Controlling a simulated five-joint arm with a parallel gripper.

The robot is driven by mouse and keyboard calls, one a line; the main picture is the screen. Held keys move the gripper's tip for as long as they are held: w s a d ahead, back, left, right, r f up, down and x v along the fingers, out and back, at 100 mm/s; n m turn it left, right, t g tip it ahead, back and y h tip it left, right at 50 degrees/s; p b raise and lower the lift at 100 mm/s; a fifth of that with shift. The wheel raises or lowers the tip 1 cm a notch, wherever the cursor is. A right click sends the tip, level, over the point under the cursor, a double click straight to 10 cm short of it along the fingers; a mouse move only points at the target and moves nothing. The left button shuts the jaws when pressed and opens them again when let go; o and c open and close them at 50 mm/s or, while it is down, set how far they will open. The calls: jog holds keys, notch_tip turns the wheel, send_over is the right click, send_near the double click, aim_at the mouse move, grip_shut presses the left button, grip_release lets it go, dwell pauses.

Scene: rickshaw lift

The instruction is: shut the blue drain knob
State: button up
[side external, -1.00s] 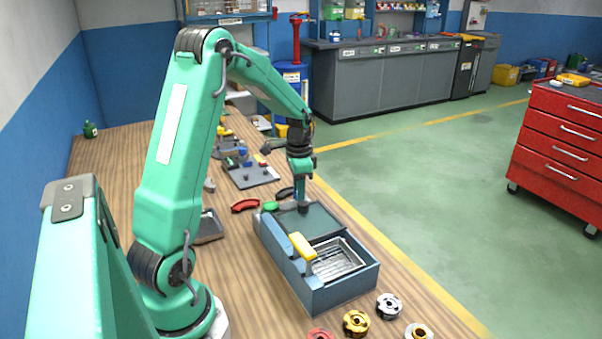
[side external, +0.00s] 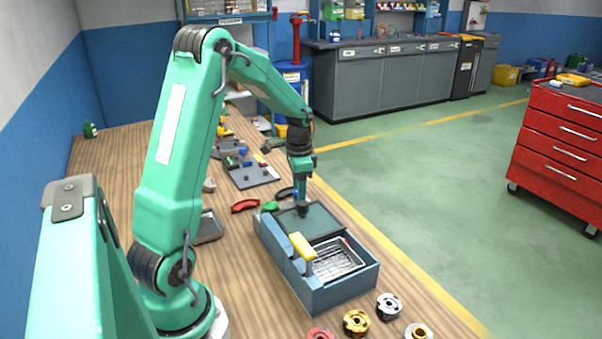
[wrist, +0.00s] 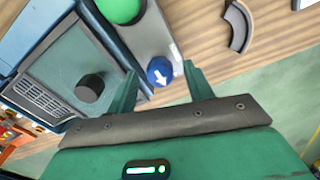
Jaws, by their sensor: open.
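The blue drain knob (wrist: 160,71) has a white arrow on its face and sits on the grey end panel of the blue-grey washer box (wrist: 140,35). In the wrist view the arrow points down and slightly right. My gripper (wrist: 160,68) is open, with one finger on each side of the knob; I cannot tell whether either finger touches it. In the side view my gripper (side external: 303,190) is over the far end of the box (side external: 340,292), and the knob is mostly hidden there.
A dark lid with a black knob (wrist: 89,88) lies beside my gripper. A green button (wrist: 120,8) is close by on the panel. A yellow handle (side external: 302,246) stands on the box's near part. Several ring-shaped parts (side external: 356,322) lie in front; a red curved piece (side external: 245,206) lies left.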

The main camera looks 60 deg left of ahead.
notch_tip(320, 180, up, 8)
jog(key=shift+f, duration=0.25)
jog(key=shift+r, duration=0.1)
dwell(0.4)
jog(key=shift+d+r, duration=0.15)
jog(key=shift+d, duration=0.1)
jog(key=s+d+r+n+t, duration=0.1)
jog(key=s+d+r+t, duration=0.35)
jog(key=d, duration=0.85)
jog(key=s+d+r+n+t, duration=0.1)
jog(key=s+d+r+n, duration=0.1)
jog(key=s+d, duration=0.7)
jog(key=shift+s+r, duration=0.55)
jog(key=shift+s, duration=0.15)
